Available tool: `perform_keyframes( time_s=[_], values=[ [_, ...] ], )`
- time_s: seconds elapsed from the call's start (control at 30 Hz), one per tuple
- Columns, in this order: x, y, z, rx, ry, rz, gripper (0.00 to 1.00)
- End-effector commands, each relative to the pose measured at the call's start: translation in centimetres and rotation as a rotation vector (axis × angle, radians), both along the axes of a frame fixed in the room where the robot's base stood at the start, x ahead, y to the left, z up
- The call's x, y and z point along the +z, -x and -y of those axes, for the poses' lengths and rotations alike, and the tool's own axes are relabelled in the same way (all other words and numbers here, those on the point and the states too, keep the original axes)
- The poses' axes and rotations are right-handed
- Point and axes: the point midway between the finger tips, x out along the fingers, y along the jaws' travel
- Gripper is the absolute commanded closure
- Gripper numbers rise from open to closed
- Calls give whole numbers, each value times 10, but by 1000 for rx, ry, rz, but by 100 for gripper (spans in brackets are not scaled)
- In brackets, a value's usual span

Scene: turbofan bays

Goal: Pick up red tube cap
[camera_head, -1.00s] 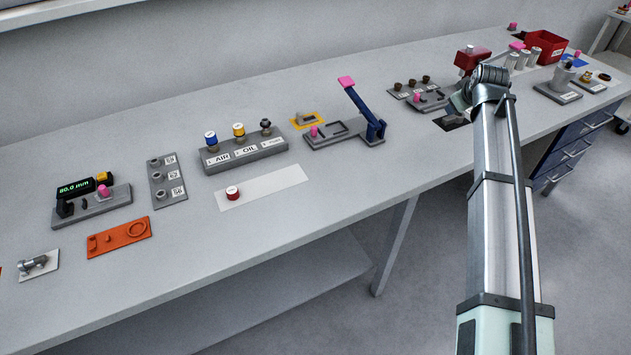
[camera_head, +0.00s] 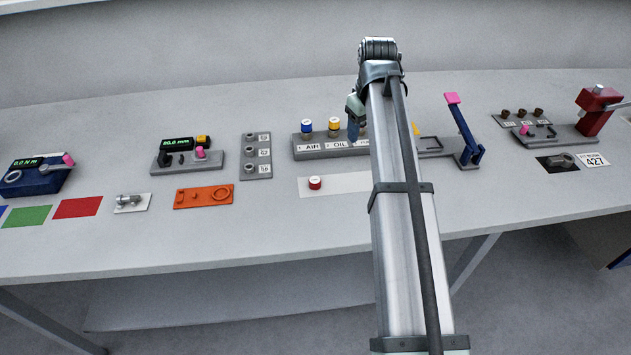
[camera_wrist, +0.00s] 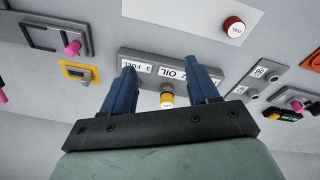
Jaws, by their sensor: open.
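The red tube cap (camera_head: 315,183) has a white top and sits on a white strip (camera_head: 345,184) on the bench. It also shows at the upper right of the wrist view (camera_wrist: 233,27). My gripper (camera_wrist: 167,75) is open and empty. Its two blue fingers stand apart over the AIR/OIL/FUEL block. In the head view my gripper (camera_head: 354,128) is behind and right of the red cap, partly hidden by my arm. A yellow cap (camera_wrist: 167,98) shows between the fingers in the wrist view, not gripped.
The grey block (camera_head: 311,154) carries a blue cap (camera_head: 307,127) and a yellow cap (camera_head: 334,126). A three-socket plate (camera_head: 257,157) and an orange tray (camera_head: 204,197) lie left of the red cap. A pink-tipped lever (camera_head: 463,125) rises at right. Bench in front of the white strip is clear.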

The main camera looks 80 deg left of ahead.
Motion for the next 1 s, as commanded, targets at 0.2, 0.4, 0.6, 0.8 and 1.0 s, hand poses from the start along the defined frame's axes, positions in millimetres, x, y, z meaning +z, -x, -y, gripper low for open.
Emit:
perform_keyframes(
  time_s=[0.2,0.4,0.6,0.8,1.0],
  values=[
    [5,91,13,76,112,-7,41],
    [8,127,22,104,162,-6,41],
    [-2,131,24,107,171,-6,41],
    [-29,131,25,107,171,-6,41],
    [-63,131,25,107,171,-6,41]
  ],
)
